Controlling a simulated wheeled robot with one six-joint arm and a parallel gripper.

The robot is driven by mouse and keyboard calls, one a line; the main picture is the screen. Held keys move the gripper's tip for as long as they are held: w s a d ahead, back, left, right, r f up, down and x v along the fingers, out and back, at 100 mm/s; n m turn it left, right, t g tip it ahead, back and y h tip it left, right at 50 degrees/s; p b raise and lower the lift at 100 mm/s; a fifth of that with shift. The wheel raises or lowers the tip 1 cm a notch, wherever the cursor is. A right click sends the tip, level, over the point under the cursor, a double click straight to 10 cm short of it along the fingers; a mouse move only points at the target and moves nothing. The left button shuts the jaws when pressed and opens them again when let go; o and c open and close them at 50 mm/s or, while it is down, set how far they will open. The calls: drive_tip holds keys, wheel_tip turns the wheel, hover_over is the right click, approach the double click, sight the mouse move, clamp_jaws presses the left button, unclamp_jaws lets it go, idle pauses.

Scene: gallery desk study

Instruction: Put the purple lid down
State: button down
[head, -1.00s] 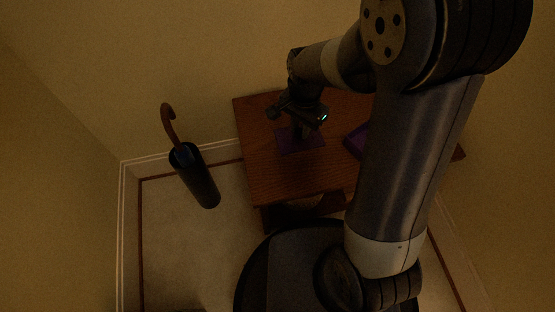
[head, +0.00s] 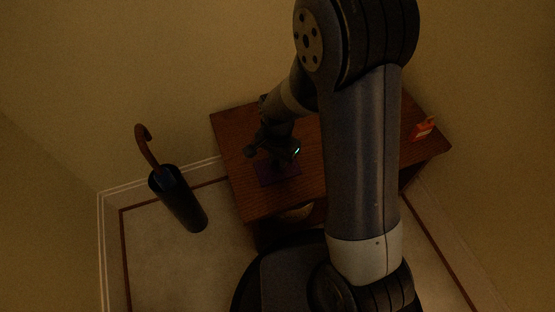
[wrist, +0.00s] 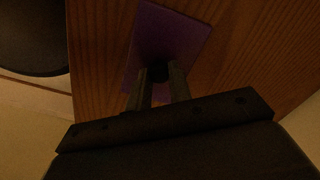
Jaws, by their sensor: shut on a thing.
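The purple lid (head: 279,173) is a flat square plate at the left part of the wooden desk (head: 240,190). In the wrist view the lid (wrist: 170,35) shows below the fingers, with a dark knob between their tips. My gripper (head: 276,160) points down over the lid; its fingers (wrist: 158,82) are shut on the lid's knob. The lid is at or very close to the desk top; I cannot tell whether it touches. The gripper hides part of the lid.
A small red-orange item (head: 424,129) lies on the desk's right end. My arm covers the middle of the desk. A dark umbrella stand (head: 180,200) with a curved-handled umbrella (head: 146,146) stands on the floor to the left. Walls are close behind.

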drive_tip(key=shift+f, duration=0.15)
drive_tip(key=c, duration=1.3)
unclamp_jaws()
wheel_tip(320, 180, up, 12)
drive_tip(key=p, duration=0.4)
drive_tip(key=shift+r, duration=0.25)
